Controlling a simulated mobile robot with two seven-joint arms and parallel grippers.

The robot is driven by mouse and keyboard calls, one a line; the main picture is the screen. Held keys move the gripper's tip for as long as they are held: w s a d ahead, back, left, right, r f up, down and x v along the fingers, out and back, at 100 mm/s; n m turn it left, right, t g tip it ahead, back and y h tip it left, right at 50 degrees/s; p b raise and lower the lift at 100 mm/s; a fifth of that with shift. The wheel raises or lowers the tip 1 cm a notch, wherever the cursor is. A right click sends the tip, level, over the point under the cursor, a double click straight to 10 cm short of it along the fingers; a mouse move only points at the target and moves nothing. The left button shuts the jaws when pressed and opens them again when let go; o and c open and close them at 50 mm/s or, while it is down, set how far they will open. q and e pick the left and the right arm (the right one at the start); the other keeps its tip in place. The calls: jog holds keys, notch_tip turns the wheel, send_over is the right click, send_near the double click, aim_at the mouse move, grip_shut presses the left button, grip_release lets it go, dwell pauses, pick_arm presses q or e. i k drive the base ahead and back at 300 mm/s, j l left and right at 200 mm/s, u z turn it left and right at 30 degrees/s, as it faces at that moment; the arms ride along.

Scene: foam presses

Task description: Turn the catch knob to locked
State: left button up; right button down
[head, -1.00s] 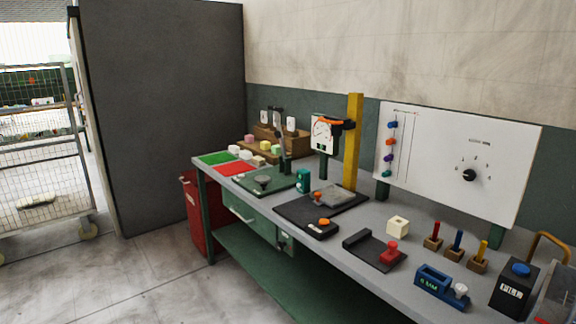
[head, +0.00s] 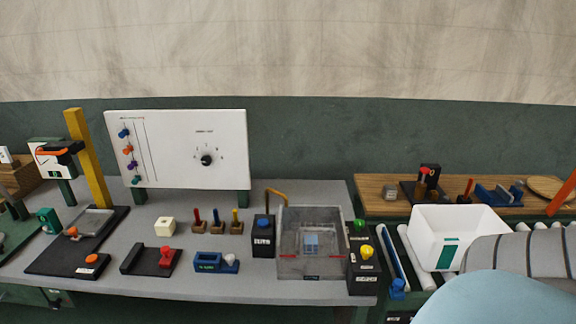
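Several knobs are in view, and I cannot tell which is the catch knob or read a locked mark. A black round knob (head: 206,160) sits on the white upright panel (head: 176,120), with small marks around it. A pale knob (head: 229,260) is at the right end of a blue block (head: 206,264) on the grey bench. A red knob (head: 166,257) stands on a black plate (head: 133,260) left of that block. Neither of my grippers shows.
A clear-walled box (head: 290,262) stands on the bench beside black button boxes (head: 263,238). A yellow post (head: 88,160) rises at the left. A white bin (head: 420,217) stands on rollers at the right, below a wooden bench (head: 372,190).

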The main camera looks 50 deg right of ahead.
aim_at(366, 251)
jog(key=z, duration=1.8)
